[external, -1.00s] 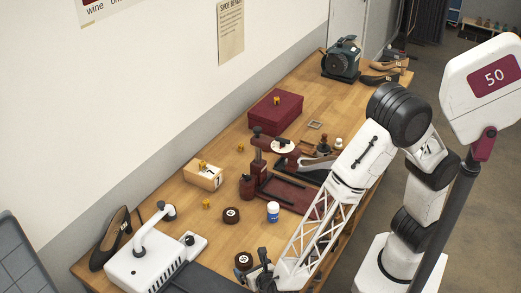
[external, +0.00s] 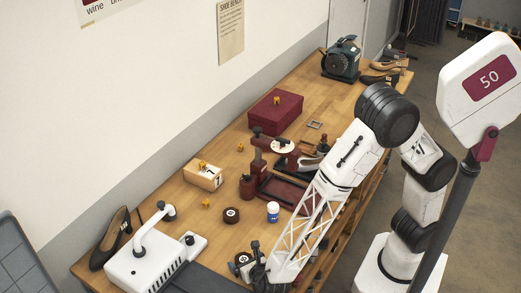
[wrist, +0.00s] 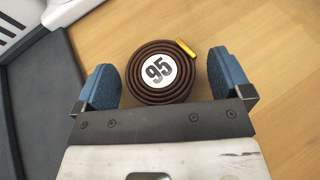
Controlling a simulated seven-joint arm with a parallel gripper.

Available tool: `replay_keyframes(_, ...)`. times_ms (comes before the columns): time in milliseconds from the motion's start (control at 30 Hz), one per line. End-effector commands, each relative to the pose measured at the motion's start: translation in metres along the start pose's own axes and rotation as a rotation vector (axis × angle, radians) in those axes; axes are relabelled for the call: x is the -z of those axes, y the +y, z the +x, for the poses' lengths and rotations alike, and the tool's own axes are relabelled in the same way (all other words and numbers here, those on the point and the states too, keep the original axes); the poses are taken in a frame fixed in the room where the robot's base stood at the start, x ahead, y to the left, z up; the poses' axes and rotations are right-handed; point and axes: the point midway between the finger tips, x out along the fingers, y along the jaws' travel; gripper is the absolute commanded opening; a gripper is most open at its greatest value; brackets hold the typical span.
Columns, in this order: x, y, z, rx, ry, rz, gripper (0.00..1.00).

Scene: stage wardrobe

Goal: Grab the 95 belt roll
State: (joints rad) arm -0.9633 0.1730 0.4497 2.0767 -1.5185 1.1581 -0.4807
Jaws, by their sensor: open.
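The 95 belt roll (wrist: 150,92) is a dark brown coil with a white disc marked 95 and a yellow tip. In the wrist view it lies on the wooden table between the two blue fingertips of my open gripper (wrist: 162,80), with gaps on both sides. In the external view, the roll near my gripper (external: 240,259) is partly hidden by it, and its number cannot be read. A second brown roll (external: 231,215) lies farther up the table, its number too small to read.
A white machine (external: 145,264) and a dark tray (external: 205,278) stand left of my gripper. A white and blue bottle (external: 273,211), a dark red press (external: 262,175), a light wooden box (external: 203,173) and a red box (external: 276,111) stand farther up the table (external: 215,238).

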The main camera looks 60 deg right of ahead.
Motion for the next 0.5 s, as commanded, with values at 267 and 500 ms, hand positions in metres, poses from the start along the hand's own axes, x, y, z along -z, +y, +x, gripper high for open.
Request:
replay_keyframes(267, 0.0, 0.0, -0.0002, 0.0, 0.0, 0.0, 0.97)
replay_keyframes(500, 0.0, 0.0, -0.0002, 0.0, 0.0, 0.0, 0.81)
